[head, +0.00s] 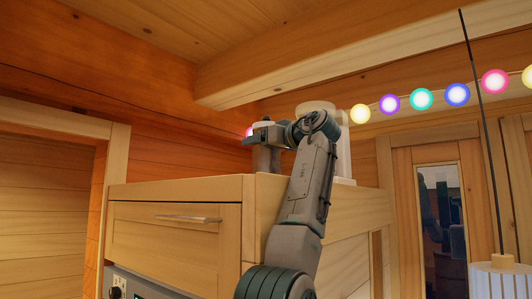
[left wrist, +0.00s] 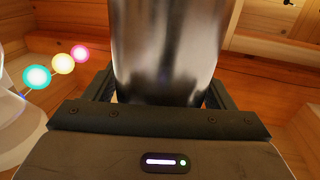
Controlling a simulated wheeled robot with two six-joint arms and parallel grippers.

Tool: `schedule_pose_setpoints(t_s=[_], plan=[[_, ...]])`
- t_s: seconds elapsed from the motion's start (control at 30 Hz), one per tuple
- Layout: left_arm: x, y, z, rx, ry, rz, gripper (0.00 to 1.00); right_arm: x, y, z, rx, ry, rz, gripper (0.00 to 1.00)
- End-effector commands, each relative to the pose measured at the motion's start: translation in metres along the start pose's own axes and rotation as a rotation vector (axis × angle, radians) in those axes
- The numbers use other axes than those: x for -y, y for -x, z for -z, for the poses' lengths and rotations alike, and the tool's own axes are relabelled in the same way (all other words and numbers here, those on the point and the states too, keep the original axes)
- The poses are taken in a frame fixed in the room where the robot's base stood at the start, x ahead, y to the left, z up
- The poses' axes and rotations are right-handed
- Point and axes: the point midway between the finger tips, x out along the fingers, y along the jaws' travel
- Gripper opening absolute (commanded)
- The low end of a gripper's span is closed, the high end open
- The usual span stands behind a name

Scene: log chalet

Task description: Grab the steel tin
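The steel tin (left wrist: 165,50), a shiny metal cylinder, stands large between the two fingers of my left gripper (left wrist: 160,95) in the left wrist view. A finger shows close along each side of it; whether they press on it I cannot tell. In the head view my left gripper (head: 266,136) is above the top of the wooden cabinet, near its back corner. My right gripper is in neither view.
The wooden cabinet (head: 172,238) has a drawer with a metal handle. A white object (head: 344,160) stands on it just right of my left wrist, partly hidden. A ceiling beam (head: 340,65) and coloured string lights (head: 421,99) are above. A white lamp (head: 500,278) hangs at the right.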

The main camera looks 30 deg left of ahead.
Motion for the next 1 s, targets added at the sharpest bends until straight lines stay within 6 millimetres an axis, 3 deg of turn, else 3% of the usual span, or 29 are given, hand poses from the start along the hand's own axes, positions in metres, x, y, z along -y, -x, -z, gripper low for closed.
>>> schedule_pose_setpoints(t_s=[0.03,0.2,0.57,1.0], plan=[[0.000,0.000,0.000,0.000,0.000,0.000,0.67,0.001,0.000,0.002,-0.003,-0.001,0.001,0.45],[0.000,0.001,0.001,-0.001,0.001,0.000,0.39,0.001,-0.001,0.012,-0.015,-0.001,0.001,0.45],[0.000,0.001,0.004,-0.001,0.001,0.000,0.39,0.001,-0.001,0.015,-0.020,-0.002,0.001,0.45],[0.001,0.001,0.035,0.000,0.000,0.000,0.39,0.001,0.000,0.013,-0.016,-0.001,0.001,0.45]])
